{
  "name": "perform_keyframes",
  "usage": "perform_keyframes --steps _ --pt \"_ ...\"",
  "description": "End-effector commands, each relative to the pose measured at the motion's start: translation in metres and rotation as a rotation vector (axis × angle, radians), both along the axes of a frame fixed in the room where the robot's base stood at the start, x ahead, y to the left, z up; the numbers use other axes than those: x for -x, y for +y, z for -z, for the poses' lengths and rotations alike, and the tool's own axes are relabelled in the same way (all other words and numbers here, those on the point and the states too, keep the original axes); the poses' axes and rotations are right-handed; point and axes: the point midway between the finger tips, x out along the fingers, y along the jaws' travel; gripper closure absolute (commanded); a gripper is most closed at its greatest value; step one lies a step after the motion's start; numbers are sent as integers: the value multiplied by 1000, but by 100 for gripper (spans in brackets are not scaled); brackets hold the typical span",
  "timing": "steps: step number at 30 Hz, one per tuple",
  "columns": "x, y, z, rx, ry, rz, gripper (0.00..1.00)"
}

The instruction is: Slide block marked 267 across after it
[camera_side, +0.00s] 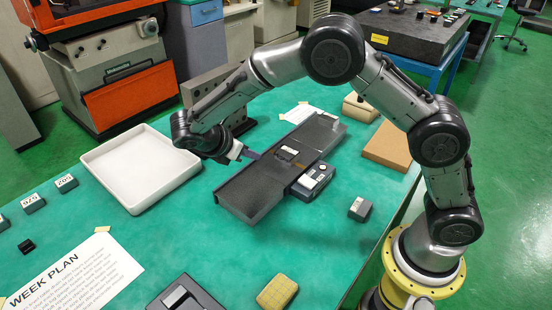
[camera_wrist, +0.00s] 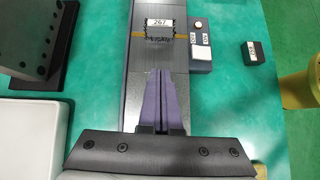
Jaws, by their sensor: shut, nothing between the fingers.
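The block marked 267 (camera_wrist: 158,23) sits on the dark flat track (camera_wrist: 145,90), at a yellow line across it. In the side view the block (camera_side: 288,153) is small and dark on the middle of the track (camera_side: 245,196); its label cannot be read there. My gripper (camera_wrist: 161,72) is shut and empty, its two purple-grey fingers side by side. In the wrist view the fingertips point at the block, with a strip of bare track showing between. In the side view my gripper (camera_side: 250,154) is at the track's left edge, left of the block.
A control box (camera_wrist: 200,45) with a white button adjoins the track's right side. A small labelled block (camera_side: 360,208) lies further right. A white tray (camera_side: 128,178) stands left, an angle plate (camera_side: 215,98) behind. Blocks marked 926 (camera_side: 33,204) and 205 (camera_side: 66,184) lie far left.

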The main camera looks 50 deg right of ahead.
Motion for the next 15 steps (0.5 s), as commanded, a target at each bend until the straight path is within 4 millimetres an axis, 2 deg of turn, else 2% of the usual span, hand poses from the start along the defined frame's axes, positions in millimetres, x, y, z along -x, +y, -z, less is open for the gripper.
perform_keyframes --steps 2,5,10,15 --pt "2 14 7 7 13 -35 100" --pt "3 16 10 7 17 -45 100" --pt "3 1 24 7 20 -44 100" --pt "4 -23 48 5 21 -42 100"
